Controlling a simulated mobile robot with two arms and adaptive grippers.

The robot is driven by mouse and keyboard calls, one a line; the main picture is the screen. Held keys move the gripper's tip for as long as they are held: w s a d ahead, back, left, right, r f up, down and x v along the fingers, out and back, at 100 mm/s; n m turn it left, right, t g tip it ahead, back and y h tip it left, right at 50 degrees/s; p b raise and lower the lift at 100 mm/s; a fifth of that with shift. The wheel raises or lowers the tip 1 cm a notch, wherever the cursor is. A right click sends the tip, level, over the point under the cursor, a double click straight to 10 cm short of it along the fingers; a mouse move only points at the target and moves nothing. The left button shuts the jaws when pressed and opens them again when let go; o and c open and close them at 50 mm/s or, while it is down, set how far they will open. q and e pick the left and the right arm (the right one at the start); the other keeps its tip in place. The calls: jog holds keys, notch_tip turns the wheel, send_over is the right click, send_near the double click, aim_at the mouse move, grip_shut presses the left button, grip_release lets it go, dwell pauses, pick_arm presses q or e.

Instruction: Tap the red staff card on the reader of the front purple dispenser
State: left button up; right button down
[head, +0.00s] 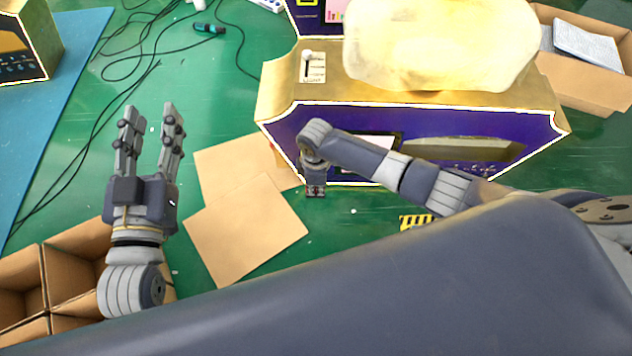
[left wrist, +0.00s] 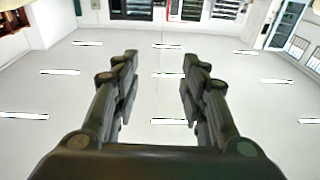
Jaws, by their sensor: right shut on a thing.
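The front purple dispenser (head: 285,130) has a tan top and a purple front facing me. A small white plate with a dark slot (head: 313,66) is on its top left; I cannot tell whether it is the reader. My right gripper (head: 315,188) points down before the dispenser's left front, below the wrist. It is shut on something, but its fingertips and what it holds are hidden. No red staff card shows in either view. My left gripper (head: 149,122) is open and empty, left of the dispenser; its spread fingers also show in the left wrist view (left wrist: 157,88).
A pale bulky thing (head: 440,45) covers much of the dispenser's top. Another purple dispenser (head: 305,18) stands behind. Tan sheets (head: 245,235) lie on the green floor. Cardboard boxes (head: 75,240) are at lower left and upper right (head: 590,85). Black cables run at upper left.

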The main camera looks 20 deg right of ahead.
jog(key=shift+s+a, duration=0.1)
jog(key=shift+s, duration=0.15)
pick_arm(q)
notch_tip(320, 180, down, 11)
jog(key=s+a+g+y+p, duration=0.2)
jog(key=s+g, duration=0.1)
jog(key=g, duration=0.3)
pick_arm(e)
jog(key=shift+s+a, duration=0.2)
jog(key=shift+s, duration=0.35)
jog(key=shift+s+a, duration=0.2)
jog(key=shift+s, duration=0.35)
pick_arm(q)
jog(key=shift+a+r, duration=0.1)
